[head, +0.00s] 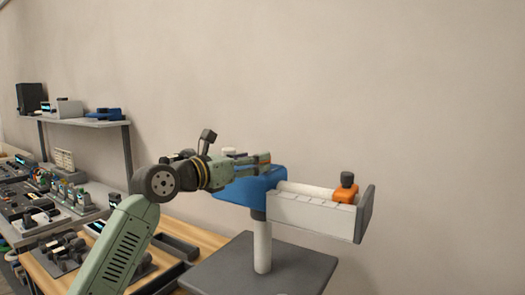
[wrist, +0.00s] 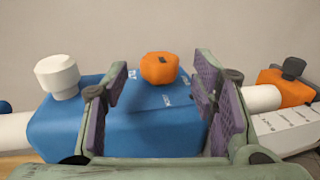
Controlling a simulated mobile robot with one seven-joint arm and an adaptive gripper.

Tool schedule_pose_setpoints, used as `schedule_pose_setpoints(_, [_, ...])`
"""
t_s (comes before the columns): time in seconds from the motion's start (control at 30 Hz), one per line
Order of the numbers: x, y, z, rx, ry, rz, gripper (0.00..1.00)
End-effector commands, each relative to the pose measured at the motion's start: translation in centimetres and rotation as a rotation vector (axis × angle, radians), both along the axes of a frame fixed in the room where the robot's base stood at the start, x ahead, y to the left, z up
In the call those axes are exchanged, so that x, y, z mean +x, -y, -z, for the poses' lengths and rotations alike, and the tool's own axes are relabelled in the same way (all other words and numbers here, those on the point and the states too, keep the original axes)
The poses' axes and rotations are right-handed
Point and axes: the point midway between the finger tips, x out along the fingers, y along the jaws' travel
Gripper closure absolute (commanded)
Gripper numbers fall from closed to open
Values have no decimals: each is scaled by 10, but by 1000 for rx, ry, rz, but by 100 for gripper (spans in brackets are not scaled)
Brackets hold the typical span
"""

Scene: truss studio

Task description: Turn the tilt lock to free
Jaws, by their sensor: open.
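An orange knob (wrist: 160,68) with a small dark mark stands on top of a blue housing (wrist: 155,125); it looks like the tilt lock. Small pale lettering lies on the blue top beside it, too small to read surely. My gripper (wrist: 161,78) is open, with purple-padded fingers to the left and right of the knob in the wrist view. The knob shows between them, with visible space on both sides; I cannot tell its exact depth from the fingertips. In the head view my gripper (head: 262,160) is over the blue housing (head: 245,188) and mostly hides the knob.
A white knob (wrist: 58,76) rises from the housing's left side. To the right, a white tube and a marked white rail (head: 310,212) carry an orange slider (head: 345,192) with a black knob. A pale post (head: 262,245) supports the housing. A cluttered bench (head: 40,215) stands left.

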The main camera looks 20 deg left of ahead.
Motion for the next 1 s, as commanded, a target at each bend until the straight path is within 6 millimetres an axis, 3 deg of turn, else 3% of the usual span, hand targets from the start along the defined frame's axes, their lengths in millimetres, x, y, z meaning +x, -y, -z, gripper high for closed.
schedule_pose_setpoints(0.1, [19, 10, -3, -2, -1, 2, 47])
schedule_pose_setpoints(0.3, [38, 19, -1, -3, 0, 1, 47])
schedule_pose_setpoints(0.67, [42, 20, 0, -2, 1, 0, 48])
schedule_pose_setpoints(1.0, [41, 20, 0, -2, 1, 0, 71])
